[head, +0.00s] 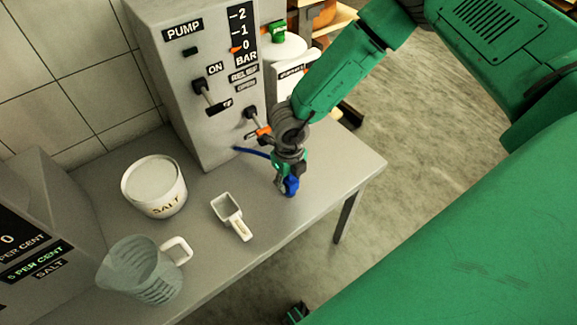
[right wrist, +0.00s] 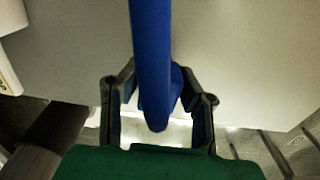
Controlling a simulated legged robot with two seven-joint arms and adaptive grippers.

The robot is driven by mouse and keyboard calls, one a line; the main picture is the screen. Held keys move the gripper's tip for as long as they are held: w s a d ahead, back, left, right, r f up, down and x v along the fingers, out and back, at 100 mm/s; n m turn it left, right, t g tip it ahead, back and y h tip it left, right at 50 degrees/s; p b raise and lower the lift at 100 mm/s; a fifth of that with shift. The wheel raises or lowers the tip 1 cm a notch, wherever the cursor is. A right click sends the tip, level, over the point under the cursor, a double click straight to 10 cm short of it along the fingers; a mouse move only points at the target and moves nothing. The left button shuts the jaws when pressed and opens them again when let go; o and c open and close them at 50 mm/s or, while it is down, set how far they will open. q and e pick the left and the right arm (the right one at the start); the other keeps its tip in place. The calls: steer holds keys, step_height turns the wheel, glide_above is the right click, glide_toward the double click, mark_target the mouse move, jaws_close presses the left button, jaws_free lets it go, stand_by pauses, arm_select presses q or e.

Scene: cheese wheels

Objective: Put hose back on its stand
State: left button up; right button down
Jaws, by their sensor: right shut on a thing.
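My right gripper (head: 287,182) is above the grey table, close to the right side of the pump box. It is shut on the blue hose (head: 292,185). A thin part of the hose (head: 250,151) shows left of the gripper, towards the pump box. In the right wrist view the hose (right wrist: 153,60) runs down between the two dark fingers (right wrist: 160,110). The hose stand cannot be made out for certain.
The pump box (head: 190,110) with levers and a gauge stands at the back of the table (head: 285,225). A white salt tub (head: 155,187), a small scoop (head: 230,214) and a clear jug (head: 143,270) stand left of the gripper. Open floor (head: 440,110) lies to the right.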

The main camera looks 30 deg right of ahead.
mark_target(289, 178)
steer(key=shift+f, duration=0.15)
steer(key=c, duration=1.1)
jaws_free()
step_height(289, 178, up, 12)
steer(key=shift+f, duration=0.1)
